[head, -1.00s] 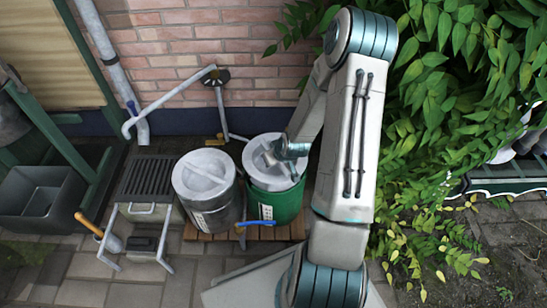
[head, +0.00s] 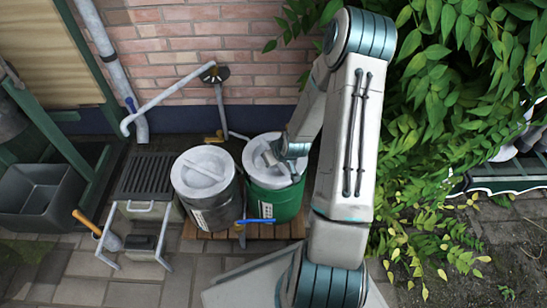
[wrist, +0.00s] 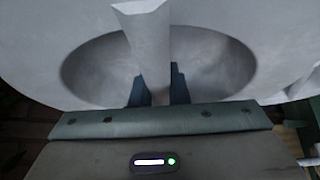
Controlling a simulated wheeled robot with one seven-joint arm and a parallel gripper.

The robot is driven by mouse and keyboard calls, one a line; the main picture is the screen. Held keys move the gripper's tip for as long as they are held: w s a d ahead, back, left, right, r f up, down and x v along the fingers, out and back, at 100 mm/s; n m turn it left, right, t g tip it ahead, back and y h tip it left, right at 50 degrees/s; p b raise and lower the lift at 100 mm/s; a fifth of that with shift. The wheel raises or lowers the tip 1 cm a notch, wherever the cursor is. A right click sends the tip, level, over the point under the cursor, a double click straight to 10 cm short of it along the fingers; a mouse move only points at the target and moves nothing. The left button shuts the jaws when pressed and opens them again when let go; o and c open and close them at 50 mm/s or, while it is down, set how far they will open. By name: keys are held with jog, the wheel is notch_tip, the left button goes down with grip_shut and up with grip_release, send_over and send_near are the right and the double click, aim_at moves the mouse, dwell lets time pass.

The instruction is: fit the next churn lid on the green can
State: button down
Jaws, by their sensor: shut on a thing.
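The green can (head: 274,206) stands on a low wooden pallet in the head view. A pale grey lid (head: 262,150) lies over its mouth; part of it is hidden behind my gripper, so I cannot tell whether it is fully seated. My gripper (head: 276,156) is at the top of this can. In the wrist view my gripper (wrist: 158,88) is shut on the upright grip bar of the lid (wrist: 215,62), with a dished recess on both sides of the bar.
A grey can (head: 214,212) with a lid (head: 203,170) stands close on the left. A blue-handled tap (head: 256,221) sits in front of the pallet (head: 215,231). A slatted stand (head: 150,177) is further left, a brick wall (head: 180,70) behind, leafy plants (head: 440,110) right.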

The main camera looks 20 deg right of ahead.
jog(key=shift+f+b, duration=1.05)
jog(key=shift+f, duration=0.25)
dwell(0.4)
jog(key=c, duration=1.4)
grip_release()
jog(key=shift+o, duration=0.4)
jog(key=p+v, duration=0.6)
jog(key=v, duration=0.6)
jog(key=shift+r, duration=0.3)
jog(key=shift+s+r, duration=0.45)
jog(key=shift+p, duration=0.3)
